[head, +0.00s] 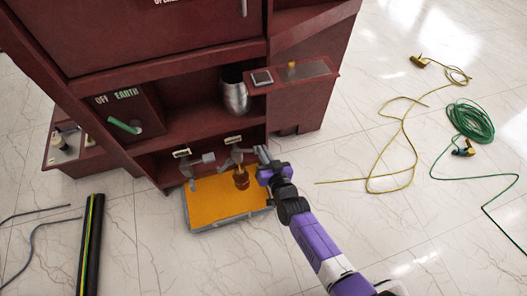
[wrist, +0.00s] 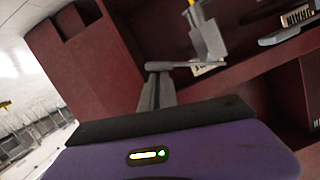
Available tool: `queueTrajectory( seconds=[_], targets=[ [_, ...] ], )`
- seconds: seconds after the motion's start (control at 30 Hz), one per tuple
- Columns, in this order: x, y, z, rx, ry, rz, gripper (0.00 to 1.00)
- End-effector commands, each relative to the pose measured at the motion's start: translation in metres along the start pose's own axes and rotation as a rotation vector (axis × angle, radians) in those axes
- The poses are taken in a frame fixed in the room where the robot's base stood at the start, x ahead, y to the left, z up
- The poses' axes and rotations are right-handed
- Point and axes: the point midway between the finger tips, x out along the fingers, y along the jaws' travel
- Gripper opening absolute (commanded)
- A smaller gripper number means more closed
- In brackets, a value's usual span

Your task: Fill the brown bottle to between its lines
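The brown bottle (head: 241,179) stands upright on an orange tray (head: 212,207) at the foot of the dark red cabinet. It is small here; its lines and fill level cannot be made out. A grey tap (head: 237,154) is just above it, and a second grey tap (head: 194,166) is to the left. My gripper (head: 262,156) is beside the right tap, to the right of and above the bottle. In the wrist view a grey finger (wrist: 157,90) rises near a grey tap part (wrist: 207,38). The bottle is not visible there. The finger gap is unclear.
A metal jug (head: 234,95) stands on the cabinet shelf above. A panel with a green lever (head: 124,125) is at left. Yellow cable (head: 405,118) and green cable (head: 470,121) lie on the floor at right. A black pipe (head: 91,245) lies at lower left.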

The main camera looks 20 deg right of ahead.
Motion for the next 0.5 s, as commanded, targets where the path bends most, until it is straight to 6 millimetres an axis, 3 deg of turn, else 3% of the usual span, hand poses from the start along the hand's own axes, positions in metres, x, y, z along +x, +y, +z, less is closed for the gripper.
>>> queueTrajectory(
  seconds=[0.5],
  targets=[
    [-0.002,0.0023,0.0086,-0.002,-0.018,0.003,0.0]
  ],
)
